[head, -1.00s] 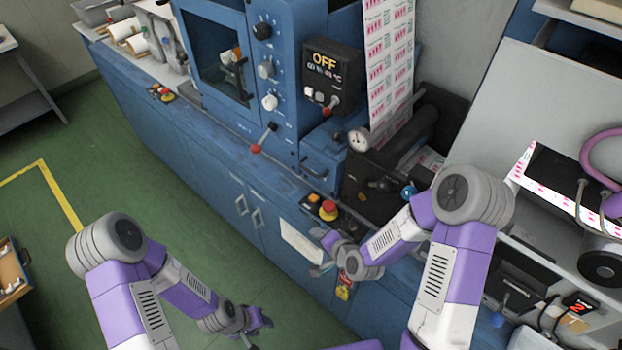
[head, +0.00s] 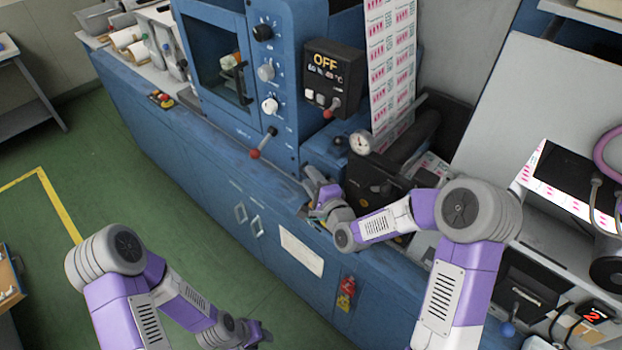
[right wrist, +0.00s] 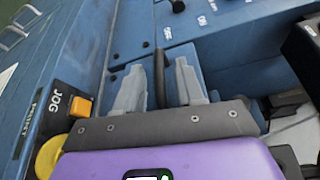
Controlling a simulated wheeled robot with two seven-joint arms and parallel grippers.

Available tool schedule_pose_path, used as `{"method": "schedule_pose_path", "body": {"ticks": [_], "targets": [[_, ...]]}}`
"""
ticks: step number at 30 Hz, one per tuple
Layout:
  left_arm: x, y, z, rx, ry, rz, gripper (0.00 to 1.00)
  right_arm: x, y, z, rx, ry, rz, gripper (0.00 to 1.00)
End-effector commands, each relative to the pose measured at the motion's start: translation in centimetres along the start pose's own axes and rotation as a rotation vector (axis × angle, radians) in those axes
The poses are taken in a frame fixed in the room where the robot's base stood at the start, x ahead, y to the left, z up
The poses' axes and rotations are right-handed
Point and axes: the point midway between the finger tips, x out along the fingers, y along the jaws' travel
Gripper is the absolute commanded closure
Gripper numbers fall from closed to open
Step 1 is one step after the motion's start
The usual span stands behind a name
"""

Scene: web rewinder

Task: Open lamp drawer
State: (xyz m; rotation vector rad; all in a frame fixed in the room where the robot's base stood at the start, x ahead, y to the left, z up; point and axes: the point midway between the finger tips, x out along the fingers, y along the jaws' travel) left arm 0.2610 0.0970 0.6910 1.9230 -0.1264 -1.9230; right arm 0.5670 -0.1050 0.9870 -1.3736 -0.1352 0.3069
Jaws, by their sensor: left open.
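The blue lamp drawer unit (head: 326,152) sits at the lower right of the machine's blue cabinet, beside the pressure gauge. Its upright black handle (right wrist: 160,72) shows in the right wrist view between the two grey fingers of my right gripper (right wrist: 158,90). The fingers are apart, with a gap on each side of the handle. In the head view my right gripper (head: 322,190) is in front of the drawer and hides the handle. The drawer looks closed. My left gripper (head: 262,334) is open and empty, low over the floor at the bottom of the picture.
An orange JOG button (right wrist: 80,106) and a yellow-collared button (right wrist: 50,157) are close to my right gripper. A lever with a red knob (head: 255,154) sticks out left of the drawer. The gauge (head: 361,142) is to its right. Green floor (head: 120,190) is clear at left.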

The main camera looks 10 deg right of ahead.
Motion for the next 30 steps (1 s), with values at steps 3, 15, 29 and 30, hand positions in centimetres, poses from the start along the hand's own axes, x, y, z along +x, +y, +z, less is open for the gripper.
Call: {"method": "schedule_pose_path", "body": {"ticks": [3,15,29,30], "targets": [[0.02,-0.01,0.00,0.000,0.000,0.000,0.57,0.63,0.06,-0.02,0.000,0.000,0.002,0.62],[0.02,-0.01,0.00,0.000,0.000,0.000,0.57,0.72,0.05,-0.01,0.000,0.000,0.002,0.84],[0.06,-0.02,0.00,0.000,0.000,0.000,0.57,0.77,0.09,0.10,0.000,-0.001,0.002,1.00],[0.12,-0.04,0.00,0.000,0.000,0.000,0.57,0.86,0.12,0.25,0.000,-0.003,0.002,1.00]]}}
